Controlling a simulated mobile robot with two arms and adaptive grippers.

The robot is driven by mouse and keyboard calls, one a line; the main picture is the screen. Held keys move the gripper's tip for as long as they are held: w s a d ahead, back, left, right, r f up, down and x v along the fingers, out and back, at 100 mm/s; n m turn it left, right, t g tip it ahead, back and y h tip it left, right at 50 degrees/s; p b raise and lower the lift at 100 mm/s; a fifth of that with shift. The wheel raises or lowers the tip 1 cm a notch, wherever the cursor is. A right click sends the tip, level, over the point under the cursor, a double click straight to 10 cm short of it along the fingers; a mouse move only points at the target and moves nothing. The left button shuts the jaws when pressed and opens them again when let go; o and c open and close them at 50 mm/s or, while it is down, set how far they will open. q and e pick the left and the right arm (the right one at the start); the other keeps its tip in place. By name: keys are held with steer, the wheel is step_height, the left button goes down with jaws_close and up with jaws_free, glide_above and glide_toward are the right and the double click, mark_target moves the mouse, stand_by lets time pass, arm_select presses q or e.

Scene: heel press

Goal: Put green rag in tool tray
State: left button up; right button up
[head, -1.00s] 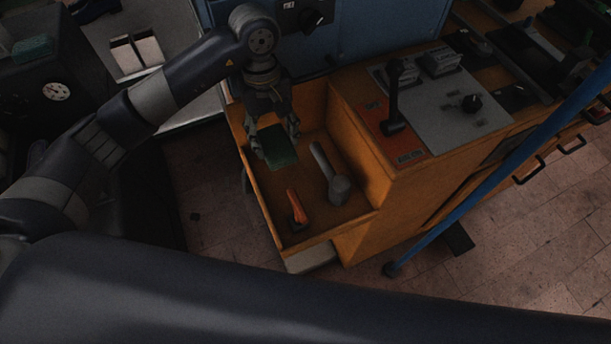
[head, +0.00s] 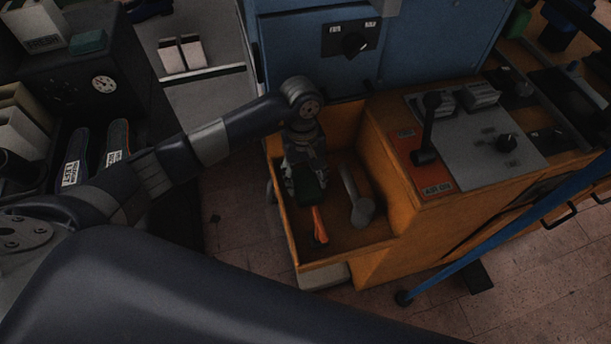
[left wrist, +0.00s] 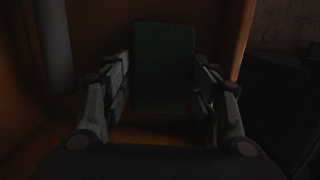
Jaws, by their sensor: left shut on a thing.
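The green rag (head: 309,193) is inside the orange tray (head: 283,215) that sticks out from the orange cabinet, and the rag is partly hidden by my gripper. My left gripper (head: 306,184) points down into the tray and is shut on the rag. In the left wrist view the rag (left wrist: 165,68) shows as a dark green rectangle between the two fingers (left wrist: 163,100). I cannot tell whether the rag touches the tray floor. My right gripper is not in view.
An orange-handled tool (head: 319,226) lies just in front of the rag, and a grey hammer-like tool (head: 360,207) lies to its right. A control panel (head: 478,140) with a black lever stands right of the tray. A blue bar (head: 500,232) slants at the right.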

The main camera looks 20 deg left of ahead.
mark_target(304, 176)
arm_select(q)
steer(key=shift+f, duration=0.15)
steer(key=o, duration=1)
steer(key=shift+o, duration=0.2)
steer(key=shift+r, duration=0.2)
step_height(304, 176, up, 12)
steer(key=w+b, duration=0.1)
steer(key=shift+a, duration=0.45)
steer(key=shift+f, duration=0.1)
